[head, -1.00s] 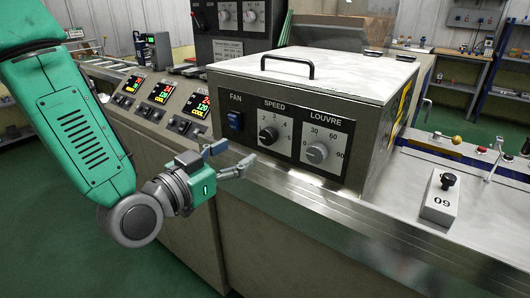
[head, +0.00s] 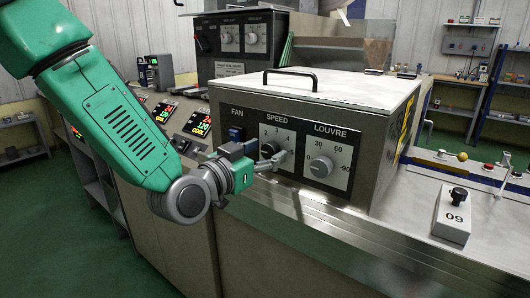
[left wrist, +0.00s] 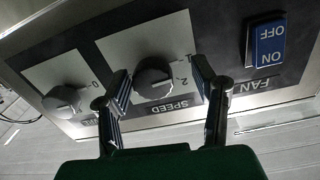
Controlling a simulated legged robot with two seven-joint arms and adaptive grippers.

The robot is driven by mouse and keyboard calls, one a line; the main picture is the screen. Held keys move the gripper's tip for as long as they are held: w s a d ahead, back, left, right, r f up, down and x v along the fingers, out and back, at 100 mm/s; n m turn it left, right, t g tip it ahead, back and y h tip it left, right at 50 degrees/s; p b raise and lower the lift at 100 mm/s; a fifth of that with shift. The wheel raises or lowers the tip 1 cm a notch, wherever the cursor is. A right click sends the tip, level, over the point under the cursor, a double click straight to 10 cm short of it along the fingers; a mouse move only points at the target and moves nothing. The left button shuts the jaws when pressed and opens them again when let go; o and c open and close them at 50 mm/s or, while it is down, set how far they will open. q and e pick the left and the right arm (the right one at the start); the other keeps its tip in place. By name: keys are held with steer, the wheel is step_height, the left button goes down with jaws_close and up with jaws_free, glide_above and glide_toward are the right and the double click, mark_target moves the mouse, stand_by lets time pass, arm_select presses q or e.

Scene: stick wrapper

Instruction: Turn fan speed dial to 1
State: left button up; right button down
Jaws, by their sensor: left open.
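The fan speed dial (left wrist: 154,78) is a round grey knob on a white plate marked SPEED. It shows between my fingers in the left wrist view, with a 2 beside it; its pointer setting is hard to read. In the head view my fingers partly cover the dial (head: 268,149). My left gripper (head: 262,156) is open, its fingertips at the front of the panel, one on each side of the dial in the left wrist view (left wrist: 162,82). I cannot tell whether they touch it. My right gripper is not in view.
The blue FAN switch (head: 236,134) is left of the dial and the grey LOUVRE knob (head: 321,167) is right of it. The metal box (head: 310,95) has a black handle on top.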

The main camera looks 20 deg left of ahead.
arm_select(q)
steer(key=shift+d, duration=0.25)
steer(key=shift+c, duration=1.2)
steer(key=shift+d+r, duration=0.1)
steer(key=shift+d, duration=0.15)
steer(key=c, duration=0.9)
steer(key=shift+m, duration=0.3)
steer(key=shift+a, duration=0.15)
steer(key=o, duration=1.1)
steer(key=shift+o, duration=0.2)
steer(key=v, duration=0.7)
steer(key=shift+s+a, duration=0.15)
steer(key=shift+s, duration=0.1)
